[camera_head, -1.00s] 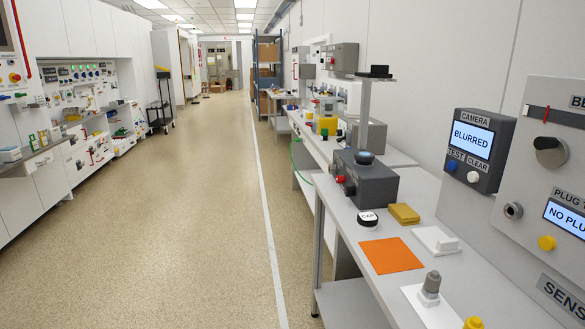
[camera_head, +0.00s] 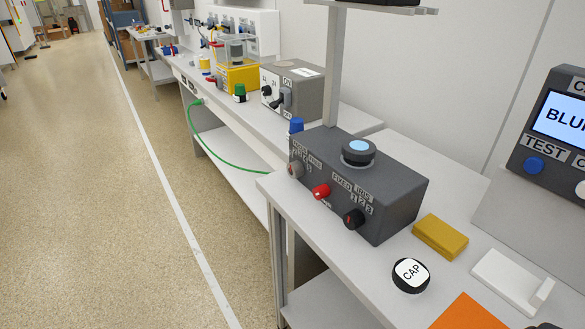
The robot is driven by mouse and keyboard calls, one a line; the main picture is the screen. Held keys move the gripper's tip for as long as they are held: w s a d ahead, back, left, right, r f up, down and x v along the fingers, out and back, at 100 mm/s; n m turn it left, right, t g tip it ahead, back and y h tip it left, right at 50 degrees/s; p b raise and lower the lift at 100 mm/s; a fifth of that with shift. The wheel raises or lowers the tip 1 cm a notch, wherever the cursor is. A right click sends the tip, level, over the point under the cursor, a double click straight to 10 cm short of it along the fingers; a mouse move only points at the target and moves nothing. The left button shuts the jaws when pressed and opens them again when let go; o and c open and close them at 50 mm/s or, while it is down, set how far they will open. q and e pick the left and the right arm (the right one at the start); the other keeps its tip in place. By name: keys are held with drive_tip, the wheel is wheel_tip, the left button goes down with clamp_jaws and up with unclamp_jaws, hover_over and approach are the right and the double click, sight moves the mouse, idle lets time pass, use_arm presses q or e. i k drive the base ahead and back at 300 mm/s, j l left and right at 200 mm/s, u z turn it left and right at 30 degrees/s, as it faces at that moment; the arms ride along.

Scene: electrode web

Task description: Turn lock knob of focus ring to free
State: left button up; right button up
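A dark grey box (camera_head: 385,192) stands on the near bench, with a round black ring with a light blue top (camera_head: 358,148) on it. Its front carries a grey knob (camera_head: 295,169) at the left, a red knob (camera_head: 321,191) in the middle and a black knob (camera_head: 353,219) at the right. A blue knob (camera_head: 296,126) shows at the box's far left end. Small labels stand above the front knobs; I cannot read them surely, nor tell which knob is the lock knob. Neither of my grippers is in view.
A grey post (camera_head: 335,70) rises behind the box. A CAP disc (camera_head: 410,275), a yellow block (camera_head: 440,236), a white holder (camera_head: 512,278) and an orange mat (camera_head: 468,312) lie to the right. A camera panel (camera_head: 550,130) stands far right. The floor (camera_head: 90,190) at left is clear.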

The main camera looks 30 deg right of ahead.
sight(322, 191)
drive_tip(key=i+z, duration=0.4)
drive_tip(key=i+j+z, duration=0.2)
drive_tip(key=z, duration=0.2)
drive_tip(key=i+j+z, duration=0.55)
drive_tip(key=z, duration=0.2)
